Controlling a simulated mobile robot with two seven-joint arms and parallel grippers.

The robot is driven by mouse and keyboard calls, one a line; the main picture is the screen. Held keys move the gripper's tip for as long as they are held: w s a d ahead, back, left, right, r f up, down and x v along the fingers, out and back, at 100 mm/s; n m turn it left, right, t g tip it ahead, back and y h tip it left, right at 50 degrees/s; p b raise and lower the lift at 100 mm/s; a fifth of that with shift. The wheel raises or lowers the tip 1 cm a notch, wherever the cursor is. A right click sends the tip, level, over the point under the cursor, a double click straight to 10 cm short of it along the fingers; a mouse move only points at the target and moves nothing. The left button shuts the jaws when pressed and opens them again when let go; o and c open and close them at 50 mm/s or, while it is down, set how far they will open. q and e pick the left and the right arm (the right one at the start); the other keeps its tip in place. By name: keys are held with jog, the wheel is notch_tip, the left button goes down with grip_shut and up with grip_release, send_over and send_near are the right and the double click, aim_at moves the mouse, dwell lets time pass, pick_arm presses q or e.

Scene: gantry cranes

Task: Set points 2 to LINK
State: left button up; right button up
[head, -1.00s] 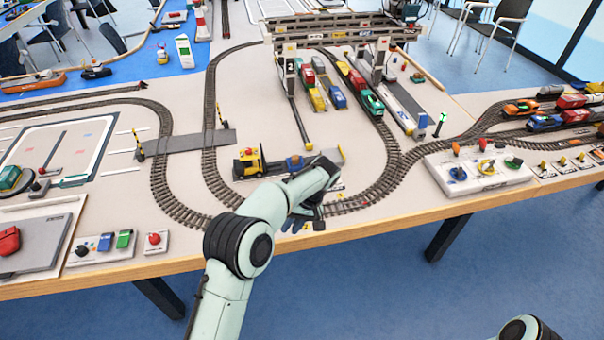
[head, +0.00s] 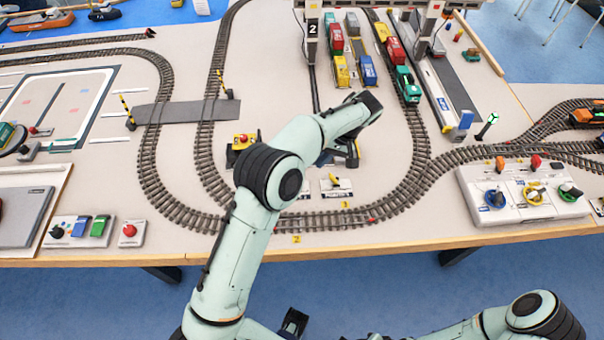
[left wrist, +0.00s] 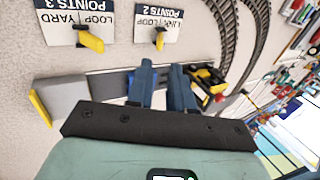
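The POINTS 2 plate (left wrist: 158,22) is upside down at the top of the left wrist view. Its yellow lever handle (left wrist: 160,41) points toward the picture's bottom; I cannot tell which label it indicates. In the head view my arm hides most of that plate. Beside it is the POINTS 3 plate (left wrist: 75,22), with a yellow handle; it also shows in the head view (head: 336,188). My left gripper (left wrist: 162,82) has its two blue fingers apart with nothing between them, away from both levers. A dark part, probably my right gripper (head: 293,322), shows below the table edge.
Curved track (head: 185,215) loops around this area. A control box (head: 525,195) with several knobs stands at the right. Wagons (head: 362,68) stand on rails behind.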

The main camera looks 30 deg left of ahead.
pick_arm(q)
jog(key=b+x, duration=0.1)
jog(key=x, duration=1)
grip_shut()
